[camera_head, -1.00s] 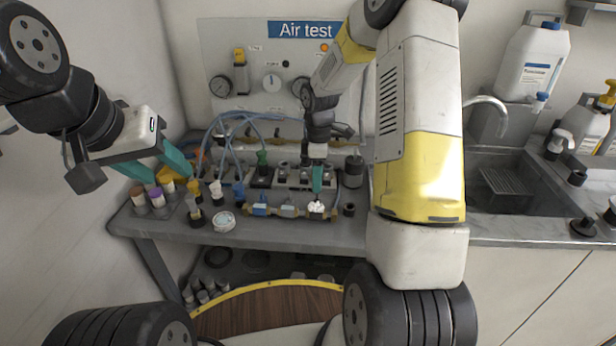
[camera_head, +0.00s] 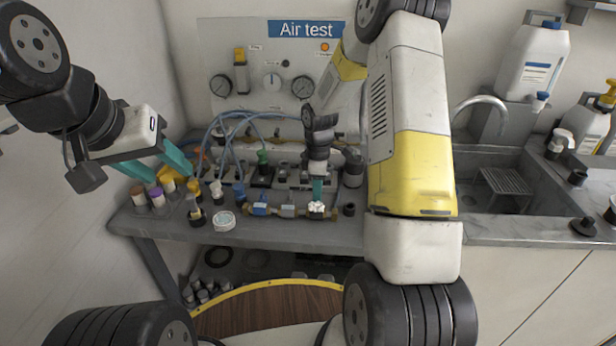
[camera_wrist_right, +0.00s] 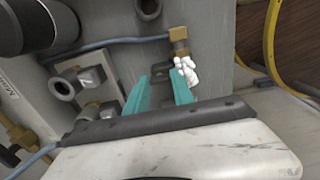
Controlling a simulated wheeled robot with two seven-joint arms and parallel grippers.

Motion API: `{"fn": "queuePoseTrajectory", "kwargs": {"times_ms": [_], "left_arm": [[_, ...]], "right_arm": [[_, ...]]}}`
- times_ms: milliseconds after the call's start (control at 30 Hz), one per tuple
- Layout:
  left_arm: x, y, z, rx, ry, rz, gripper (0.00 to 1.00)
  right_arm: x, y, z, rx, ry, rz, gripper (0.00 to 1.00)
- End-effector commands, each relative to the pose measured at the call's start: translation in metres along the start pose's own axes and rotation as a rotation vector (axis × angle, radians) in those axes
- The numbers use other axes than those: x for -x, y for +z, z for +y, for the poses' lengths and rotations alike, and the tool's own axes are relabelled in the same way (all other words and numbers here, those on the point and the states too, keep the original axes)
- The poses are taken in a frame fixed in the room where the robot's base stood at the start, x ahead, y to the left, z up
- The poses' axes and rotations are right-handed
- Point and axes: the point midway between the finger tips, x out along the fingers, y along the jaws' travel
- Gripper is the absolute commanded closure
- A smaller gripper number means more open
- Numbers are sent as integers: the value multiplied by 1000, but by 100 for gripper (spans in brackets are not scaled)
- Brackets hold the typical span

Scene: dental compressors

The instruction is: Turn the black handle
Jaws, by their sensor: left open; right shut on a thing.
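The right gripper (camera_head: 318,188) reaches down from above to a white lobed knob (camera_head: 316,207) at the right end of the brass valve row. In the right wrist view its teal fingers (camera_wrist_right: 160,80) stand a little apart, one touching or close beside the white knob (camera_wrist_right: 187,70) on a brass fitting. I cannot make out a clearly black handle. The left gripper (camera_head: 155,176) is open and empty, above the bench's left end near capped tubes.
A blue valve (camera_head: 260,209) and a grey valve (camera_head: 288,210) sit left of the white knob. Blue hoses (camera_head: 222,135) loop behind. A round white-lidded dish (camera_head: 223,221) lies near the front edge. The sink (camera_head: 490,185) is to the right.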

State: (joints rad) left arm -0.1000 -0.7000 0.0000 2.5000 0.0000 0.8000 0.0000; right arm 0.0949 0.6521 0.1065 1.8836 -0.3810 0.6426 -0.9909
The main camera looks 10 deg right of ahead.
Motion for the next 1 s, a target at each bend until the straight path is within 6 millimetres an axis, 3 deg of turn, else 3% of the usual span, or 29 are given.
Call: {"fn": "queuePoseTrajectory", "kwargs": {"times_ms": [467, 1000], "left_arm": [[0, 0, 0, 0, 0, 0, 51], [0, 0, 0, 0, 0, 0, 51]], "right_arm": [[1, -1, 0, -119, 1, 1, 100], [1, -1, 1, -603, 2, 2, 100]]}}
